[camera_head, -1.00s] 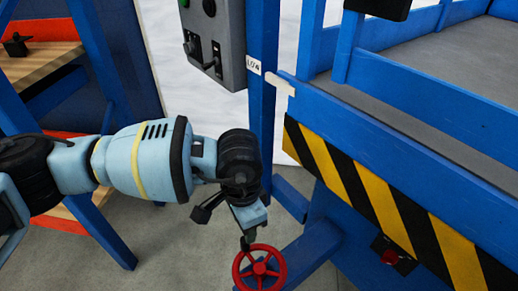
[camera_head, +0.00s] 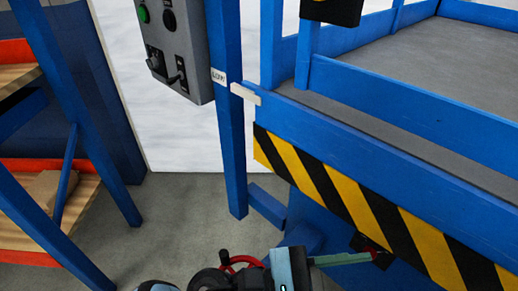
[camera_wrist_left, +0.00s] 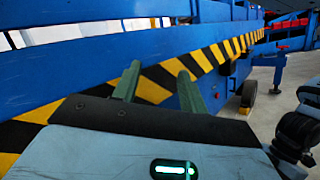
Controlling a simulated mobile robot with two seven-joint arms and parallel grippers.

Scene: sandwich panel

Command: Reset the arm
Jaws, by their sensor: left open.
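My left arm's wrist and gripper are at the bottom centre of the head view. A green finger (camera_head: 340,259) of my left gripper reaches right, below the striped edge. Its tip overlaps a dark box with a red button (camera_head: 380,254) in the picture; I cannot tell whether they touch. In the left wrist view the left gripper (camera_wrist_left: 158,88) shows two green fingers set apart with nothing between them, facing the blue frame and its yellow-black striped edge (camera_wrist_left: 150,88). My right gripper is not in view.
A red handwheel (camera_head: 240,262) is partly hidden behind my arm. A grey control box (camera_head: 183,50) hangs by a blue post (camera_head: 229,130). The blue lift platform (camera_head: 400,110) fills the right. A blue shelf rack (camera_head: 60,150) stands left. Grey floor (camera_head: 180,215) lies between.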

